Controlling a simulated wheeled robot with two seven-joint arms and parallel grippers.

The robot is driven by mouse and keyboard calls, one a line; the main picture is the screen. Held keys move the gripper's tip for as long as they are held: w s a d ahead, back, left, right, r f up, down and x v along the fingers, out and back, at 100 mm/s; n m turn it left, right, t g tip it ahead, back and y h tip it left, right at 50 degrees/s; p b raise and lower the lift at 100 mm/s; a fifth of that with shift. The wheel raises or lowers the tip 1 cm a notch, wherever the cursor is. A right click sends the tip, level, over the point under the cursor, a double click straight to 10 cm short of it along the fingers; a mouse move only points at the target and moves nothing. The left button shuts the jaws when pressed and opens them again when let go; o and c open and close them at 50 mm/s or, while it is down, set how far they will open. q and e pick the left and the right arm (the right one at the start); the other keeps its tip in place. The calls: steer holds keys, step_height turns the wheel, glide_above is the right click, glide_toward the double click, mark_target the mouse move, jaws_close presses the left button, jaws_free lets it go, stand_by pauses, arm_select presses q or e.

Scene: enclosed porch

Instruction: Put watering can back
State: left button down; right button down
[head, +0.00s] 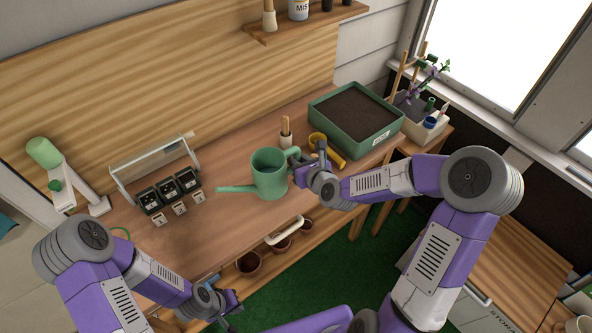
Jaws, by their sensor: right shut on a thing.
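The green watering can (268,174) stands upright over the wooden bench top (225,215), its spout pointing left and its handle on the right. I cannot tell whether its base touches the bench. My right gripper (302,166) is at the handle side and shut on the watering can; its fingers are partly hidden. My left gripper (231,309) is low at the front, below the bench edge and away from the can. Its fingers are too small and dark to tell if they are open.
A lower shelf holds terracotta pots (248,264). The bench's front left is clear.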

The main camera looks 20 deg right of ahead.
steer(key=shift+w+f+b, duration=0.1)
steer(key=shift+f+b, duration=0.3)
steer(key=shift+f, duration=1.3)
steer(key=shift+f, duration=0.15)
steer(key=c, duration=1.2)
jaws_free()
